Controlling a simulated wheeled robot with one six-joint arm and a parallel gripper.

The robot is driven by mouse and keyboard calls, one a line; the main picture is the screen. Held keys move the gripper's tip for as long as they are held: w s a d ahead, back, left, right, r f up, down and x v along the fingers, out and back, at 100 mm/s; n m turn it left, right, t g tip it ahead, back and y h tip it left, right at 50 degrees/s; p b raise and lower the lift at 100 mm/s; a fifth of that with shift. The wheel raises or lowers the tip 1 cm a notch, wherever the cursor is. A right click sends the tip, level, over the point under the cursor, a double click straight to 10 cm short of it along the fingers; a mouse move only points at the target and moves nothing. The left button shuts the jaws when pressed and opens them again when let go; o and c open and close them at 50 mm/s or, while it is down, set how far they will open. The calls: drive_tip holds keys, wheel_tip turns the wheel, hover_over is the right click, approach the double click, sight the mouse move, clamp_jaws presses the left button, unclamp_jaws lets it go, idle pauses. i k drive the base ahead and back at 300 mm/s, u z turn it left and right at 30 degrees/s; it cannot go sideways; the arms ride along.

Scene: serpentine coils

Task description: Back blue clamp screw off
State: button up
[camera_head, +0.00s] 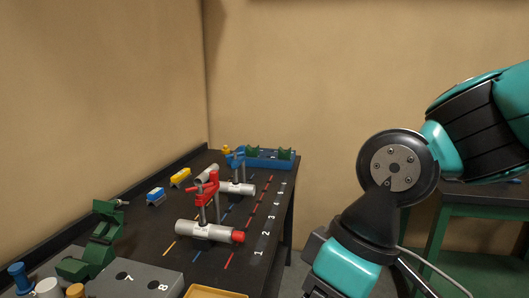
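The blue clamp (236,161) stands upright on the table in the middle distance, behind and to the right of the red clamp. A grey cylinder (238,188) lies at its foot. Its screw is too small to make out clearly, and I cannot tell how tight it is. The red clamp (203,189) stands over a nearer grey cylinder (207,231) with a red end. My arm reaches down on the right side, well apart from both clamps. My gripper's fingers do not show.
The dark table (187,262) has coloured dashes and numbers along its right side. A green fixture (100,240) and a grey numbered block (140,280) stand at front left. Yellow (180,177) and blue (156,195) blocks lie at left. A blue tray (284,163) is at the far end.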

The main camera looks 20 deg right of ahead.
sight(234, 154)
drive_tip(key=z, duration=0.8)
drive_tip(key=k, duration=1)
drive_tip(key=z, duration=0.75)
drive_tip(key=i, duration=2.05)
drive_tip(key=u, duration=1.3)
drive_tip(key=i, duration=1)
drive_tip(key=u, duration=1.6)
drive_tip(key=i, duration=0.55)
drive_tip(key=u, duration=0.45)
